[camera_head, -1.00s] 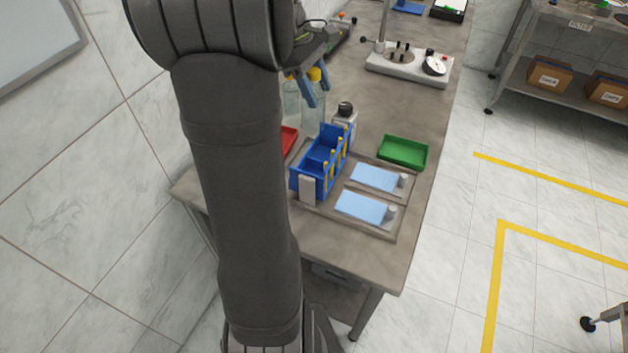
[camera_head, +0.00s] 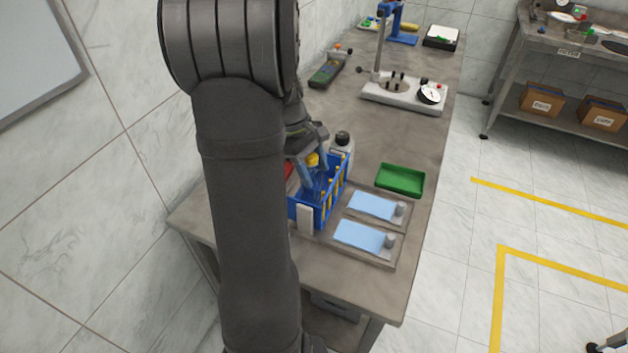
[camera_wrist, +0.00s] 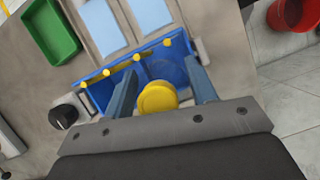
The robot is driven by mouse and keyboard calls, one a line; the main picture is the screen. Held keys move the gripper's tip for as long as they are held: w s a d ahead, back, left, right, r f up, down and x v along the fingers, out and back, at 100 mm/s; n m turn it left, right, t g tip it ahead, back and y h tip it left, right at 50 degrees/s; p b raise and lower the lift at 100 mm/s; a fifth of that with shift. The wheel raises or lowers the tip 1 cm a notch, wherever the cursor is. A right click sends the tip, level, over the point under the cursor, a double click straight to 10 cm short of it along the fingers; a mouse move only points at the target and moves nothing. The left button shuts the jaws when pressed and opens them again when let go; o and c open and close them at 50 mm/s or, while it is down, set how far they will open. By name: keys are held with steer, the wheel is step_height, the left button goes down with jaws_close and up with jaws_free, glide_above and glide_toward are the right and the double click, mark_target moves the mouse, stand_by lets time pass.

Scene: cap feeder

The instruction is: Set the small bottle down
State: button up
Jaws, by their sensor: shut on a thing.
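The small bottle shows mainly as its yellow cap (camera_head: 312,160), also in the wrist view (camera_wrist: 157,97). My gripper (camera_wrist: 162,92) is shut on it, with one blue-grey finger on each side of the cap. In the head view my gripper (camera_head: 311,168) is low over the blue rack (camera_head: 339,188). The bottle's body is mostly hidden by the cap and fingers. I cannot tell if its base touches the rack floor.
A green tray (camera_head: 400,181) and two light-blue pads (camera_head: 364,236) lie to the right. The bench's front right area is clear.

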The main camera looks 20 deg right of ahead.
mark_target(314, 181)
steer(key=shift+f, duration=2.25)
steer(key=o, duration=1.5)
steer(key=v, duration=1.2)
steer(key=shift+d, duration=0.1)
steer(key=x, duration=1.2)
steer(key=shift+f, duration=0.1)
steer(key=shift+r, duration=2.35)
